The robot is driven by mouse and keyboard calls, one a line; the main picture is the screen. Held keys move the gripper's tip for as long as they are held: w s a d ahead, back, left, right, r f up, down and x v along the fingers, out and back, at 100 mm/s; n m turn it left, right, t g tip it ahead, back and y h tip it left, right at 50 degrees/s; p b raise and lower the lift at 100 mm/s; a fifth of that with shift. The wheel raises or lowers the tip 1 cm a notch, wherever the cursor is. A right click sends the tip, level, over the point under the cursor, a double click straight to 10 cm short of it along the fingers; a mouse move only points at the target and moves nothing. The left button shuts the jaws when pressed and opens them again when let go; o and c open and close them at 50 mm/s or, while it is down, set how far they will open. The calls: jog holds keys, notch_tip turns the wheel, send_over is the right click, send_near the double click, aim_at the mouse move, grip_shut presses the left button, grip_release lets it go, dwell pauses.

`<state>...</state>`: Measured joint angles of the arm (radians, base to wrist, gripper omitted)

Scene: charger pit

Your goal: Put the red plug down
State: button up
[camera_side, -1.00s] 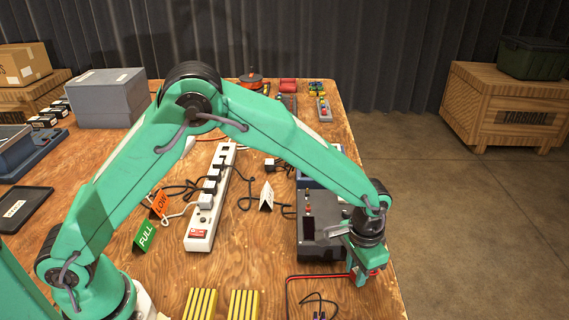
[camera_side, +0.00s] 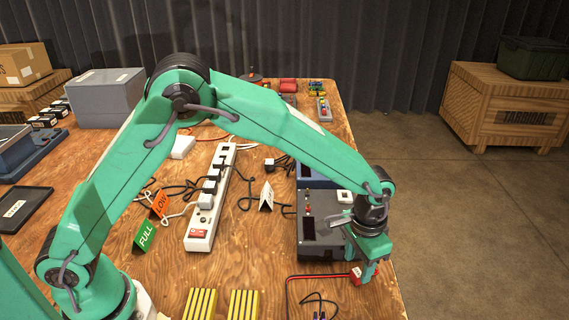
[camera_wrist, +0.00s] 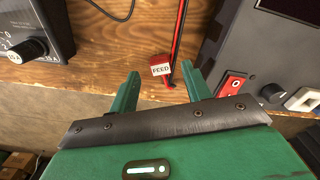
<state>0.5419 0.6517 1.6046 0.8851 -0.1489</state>
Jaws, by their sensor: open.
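The red plug (camera_side: 355,276) lies on the wooden table near its right edge, with its red and black lead running off to the left. In the wrist view the red plug (camera_wrist: 160,66) shows a white "FEED" label. It sits on the wood just beyond the fingertips, between their lines, with gaps on both sides. My gripper (camera_side: 366,266) is open and empty, close above and beside the plug in the side view. Both fingers of my gripper (camera_wrist: 162,78) show spread apart in the wrist view.
A dark grey charger box (camera_side: 322,225) stands just behind my gripper. A white power strip (camera_side: 211,197) with several black plugs lies at centre. Yellow striped blocks (camera_side: 244,304) lie at the front. The table's right edge is close to the plug.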

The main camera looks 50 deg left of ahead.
aim_at(354, 272)
notch_tip(354, 272, up, 9)
jog(key=shift+r, duration=0.15)
dwell(0.4)
dwell(0.4)
jog(key=s+a+r+n+t, duration=0.1)
jog(key=s+a+r, duration=0.3)
jog(key=a+r, duration=0.3)
jog(key=s+a+r+n+t, duration=0.1)
jog(key=s+a+r, duration=0.25)
jog(key=a, duration=0.55)
jog(key=s+a+n+t, duration=0.2)
jog(key=s+a+t, duration=0.1)
jog(key=s+a, duration=0.7)
jog(key=s, duration=0.4)
jog(key=shift+a+n+t, duration=0.2)
jog(key=shift+n+t, duration=0.1)
